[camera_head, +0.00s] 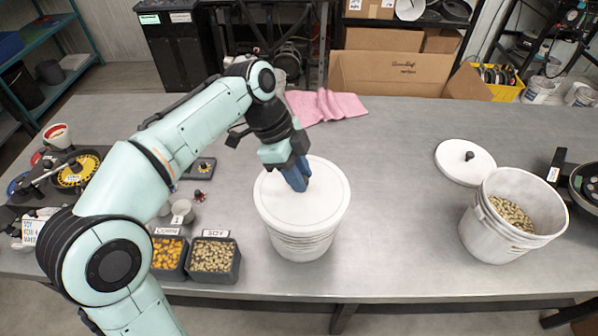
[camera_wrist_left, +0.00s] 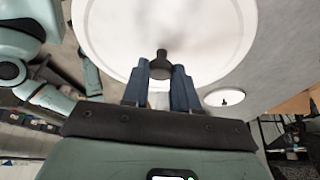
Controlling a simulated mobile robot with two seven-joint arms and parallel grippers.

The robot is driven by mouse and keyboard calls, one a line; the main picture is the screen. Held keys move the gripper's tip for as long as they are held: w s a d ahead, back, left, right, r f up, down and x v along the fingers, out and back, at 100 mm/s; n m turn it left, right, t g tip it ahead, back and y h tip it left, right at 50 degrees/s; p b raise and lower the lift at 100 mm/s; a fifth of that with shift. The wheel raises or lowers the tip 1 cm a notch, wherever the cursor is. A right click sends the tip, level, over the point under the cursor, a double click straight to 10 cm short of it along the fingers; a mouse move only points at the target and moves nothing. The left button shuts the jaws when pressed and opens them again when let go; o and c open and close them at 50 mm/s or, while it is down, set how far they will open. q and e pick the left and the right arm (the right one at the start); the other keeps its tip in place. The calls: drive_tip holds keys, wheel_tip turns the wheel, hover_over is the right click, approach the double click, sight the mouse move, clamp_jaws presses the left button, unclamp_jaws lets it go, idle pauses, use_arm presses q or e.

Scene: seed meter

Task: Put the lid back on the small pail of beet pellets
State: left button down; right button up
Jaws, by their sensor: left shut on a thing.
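A white round pail (camera_head: 300,243) stands in the middle of the table, with a wide white lid (camera_head: 320,205) over its mouth. My left gripper (camera_head: 297,180) is shut on the lid's dark knob (camera_wrist_left: 160,62), with the blue fingers on either side of it. The lid looks level on the pail; whether it is fully seated I cannot tell. An open white pail (camera_head: 480,232) at the right holds tan pellets (camera_head: 511,213). A smaller white lid (camera_head: 465,158) with a dark knob lies on the table behind it. My right gripper is not in view.
Bins of corn (camera_head: 168,254) and soy (camera_head: 212,257) stand left of the middle pail. A pink cloth (camera_head: 335,106) lies behind. A black device (camera_head: 582,185) is at the far right. The table between the two pails is clear.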

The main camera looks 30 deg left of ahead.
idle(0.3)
use_arm(q)
drive_tip(key=shift+c, duration=1.6)
unclamp_jaws()
drive_tip(key=shift+r, duration=0.15)
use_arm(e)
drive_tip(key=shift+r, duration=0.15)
use_arm(q)
drive_tip(key=shift+r+p, duration=1.4)
drive_tip(key=shift+r, duration=0.6)
drive_tip(key=shift+r+p, duration=0.85)
drive_tip(key=shift+r, duration=0.55)
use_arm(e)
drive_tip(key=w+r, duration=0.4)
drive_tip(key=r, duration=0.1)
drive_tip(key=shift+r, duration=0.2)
use_arm(q)
clamp_jaws()
